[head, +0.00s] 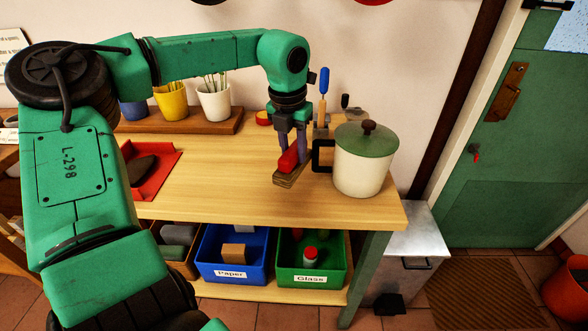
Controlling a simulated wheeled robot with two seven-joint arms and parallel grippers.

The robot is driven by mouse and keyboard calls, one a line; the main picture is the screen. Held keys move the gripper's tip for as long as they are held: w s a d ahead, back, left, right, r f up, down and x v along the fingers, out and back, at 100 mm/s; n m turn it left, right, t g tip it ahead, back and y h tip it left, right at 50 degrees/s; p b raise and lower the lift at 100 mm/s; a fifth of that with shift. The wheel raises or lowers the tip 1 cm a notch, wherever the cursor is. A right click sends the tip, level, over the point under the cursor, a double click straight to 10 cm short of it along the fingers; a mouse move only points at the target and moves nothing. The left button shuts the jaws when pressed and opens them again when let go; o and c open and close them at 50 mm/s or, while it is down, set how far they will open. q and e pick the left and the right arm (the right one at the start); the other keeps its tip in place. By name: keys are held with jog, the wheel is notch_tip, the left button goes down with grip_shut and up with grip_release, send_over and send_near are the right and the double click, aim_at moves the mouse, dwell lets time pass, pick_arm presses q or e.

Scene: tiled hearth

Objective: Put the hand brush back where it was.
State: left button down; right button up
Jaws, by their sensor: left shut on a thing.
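My left gripper (293,154) points down over the right part of the wooden table and is shut on the hand brush. The hand brush (288,162) has a red upper part and a brownish lower part. It is low over the tabletop, just left of the cream pot; I cannot tell whether it touches the wood. The fingers hide part of it. A flat red tray-like piece (168,160) with a dark object (141,169) on it lies on the left part of the table, partly behind my arm. My right gripper is not in view.
A cream pot (361,172) with a green lid stands close right of the brush. A blue-handled tool (323,82) stands behind. Small pots (213,102) line a shelf at the back. Labelled blue (230,272) and green (312,280) bins sit below. The table's middle is clear.

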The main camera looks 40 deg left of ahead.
aim_at(293, 165)
pick_arm(q)
notch_tip(293, 165, down, 4)
jog(key=shift+s+f, duration=0.1)
jog(key=shift+f, duration=0.05)
jog(key=shift+a+f, duration=0.1)
jog(key=shift+f, duration=0.4)
jog(key=c, duration=0.5)
grip_release()
jog(key=shift+r, duration=0.5)
jog(key=r, duration=0.3)
jog(key=s+r, duration=0.1)
jog(key=r, duration=0.7)
jog(key=shift+s+d+r, duration=0.15)
jog(key=shift+s+d, duration=0.15)
jog(key=shift+s, duration=0.05)
